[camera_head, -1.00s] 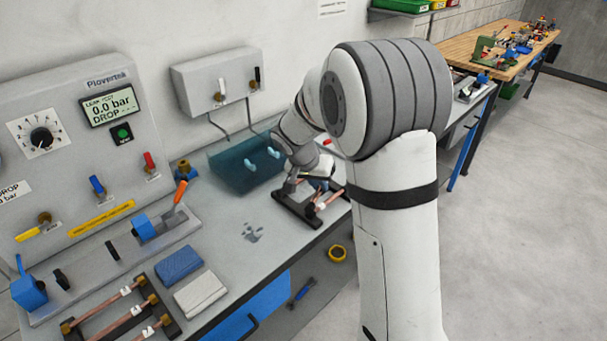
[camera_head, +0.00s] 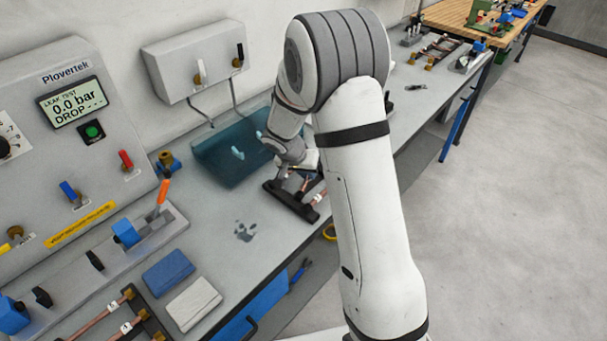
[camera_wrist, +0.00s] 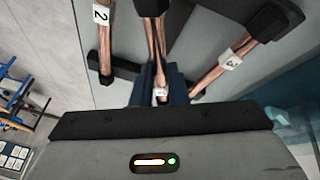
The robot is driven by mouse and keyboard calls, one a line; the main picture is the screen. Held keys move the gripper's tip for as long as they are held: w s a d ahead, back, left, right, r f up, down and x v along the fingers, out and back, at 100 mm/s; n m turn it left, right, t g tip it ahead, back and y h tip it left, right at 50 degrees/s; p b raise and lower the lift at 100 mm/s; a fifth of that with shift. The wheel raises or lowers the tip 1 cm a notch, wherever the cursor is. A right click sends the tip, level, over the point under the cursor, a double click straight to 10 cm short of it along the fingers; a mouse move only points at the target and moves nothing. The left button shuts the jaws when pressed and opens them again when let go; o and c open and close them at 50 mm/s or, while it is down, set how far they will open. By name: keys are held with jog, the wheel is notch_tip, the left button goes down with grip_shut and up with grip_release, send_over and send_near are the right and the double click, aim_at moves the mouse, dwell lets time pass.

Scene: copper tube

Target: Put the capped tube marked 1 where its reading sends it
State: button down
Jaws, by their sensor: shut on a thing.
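My gripper (camera_wrist: 160,88) is shut on the middle copper tube (camera_wrist: 157,45), close to its white label, which is partly hidden so I cannot read it. In the wrist view a tube marked 2 (camera_wrist: 104,42) lies to the left and a tube marked 3 (camera_wrist: 226,64) to the right, both apart from the fingers. In the head view my gripper (camera_head: 300,172) is at a dark rack (camera_head: 283,200) on the bench, where copper shows beneath it. I cannot tell whether the held tube is clear of the rack.
The leak-test panel (camera_head: 75,145) at left reads 0.0 bar, DROP with dashes. A teal tank (camera_head: 225,165) stands behind the rack. Blue (camera_head: 168,272) and white (camera_head: 194,303) blocks and another tube rack (camera_head: 150,322) lie front left.

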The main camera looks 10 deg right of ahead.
jog(key=shift+f, duration=0.7)
jog(key=shift+f, duration=0.15)
jog(key=c, duration=1.4)
grip_release()
jog(key=shift+s, duration=0.1)
jog(key=shift+c, duration=0.2)
jog(key=shift+r, duration=0.2)
